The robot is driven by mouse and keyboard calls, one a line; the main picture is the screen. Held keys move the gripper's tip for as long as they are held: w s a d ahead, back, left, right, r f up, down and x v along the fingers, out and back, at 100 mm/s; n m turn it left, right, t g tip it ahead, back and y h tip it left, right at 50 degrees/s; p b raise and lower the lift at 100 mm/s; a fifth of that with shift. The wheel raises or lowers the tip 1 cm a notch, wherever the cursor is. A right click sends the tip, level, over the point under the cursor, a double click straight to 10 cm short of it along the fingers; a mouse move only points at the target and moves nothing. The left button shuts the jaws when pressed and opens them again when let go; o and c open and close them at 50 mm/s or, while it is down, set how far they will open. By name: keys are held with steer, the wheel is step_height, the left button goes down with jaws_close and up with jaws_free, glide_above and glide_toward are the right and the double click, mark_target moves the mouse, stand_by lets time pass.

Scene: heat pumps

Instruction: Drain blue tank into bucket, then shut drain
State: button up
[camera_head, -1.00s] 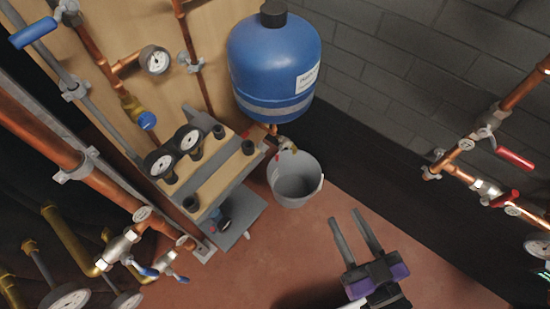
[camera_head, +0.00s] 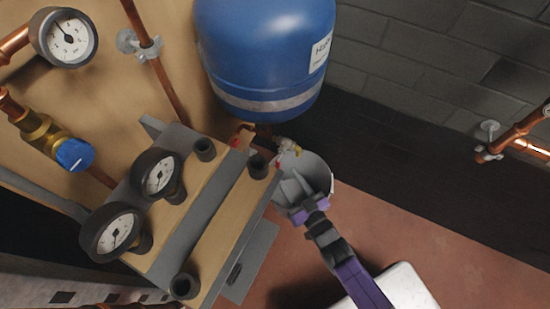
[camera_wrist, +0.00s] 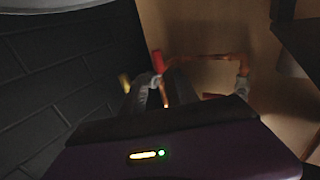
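The blue tank (camera_head: 265,55) hangs at the upper middle, with a pale band and a white label. Below it, a copper outlet pipe leads to a small drain valve (camera_head: 287,146). In the wrist view the drain's red handle (camera_wrist: 157,62) stands beside copper pipe, just ahead of my gripper. The grey bucket (camera_head: 318,172) stands on the floor under the drain, partly hidden by my gripper. My gripper (camera_head: 289,187) is over the bucket in the head view, fingers apart and pointing toward the drain. I see nothing held. Whether water flows is too small to tell.
A wooden manifold block with two gauges (camera_head: 158,174) and black stubs stands close left of the bucket. A blue-knobbed valve (camera_head: 74,155) and another gauge (camera_head: 65,38) are farther left. A grey block wall (camera_head: 430,60) is behind. Reddish floor (camera_head: 390,225) is open at the right.

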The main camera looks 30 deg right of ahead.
mark_target(279, 165)
steer(key=w+b, duration=0.2)
steer(key=w, duration=0.5)
steer(key=shift+a, duration=0.15)
jaws_close()
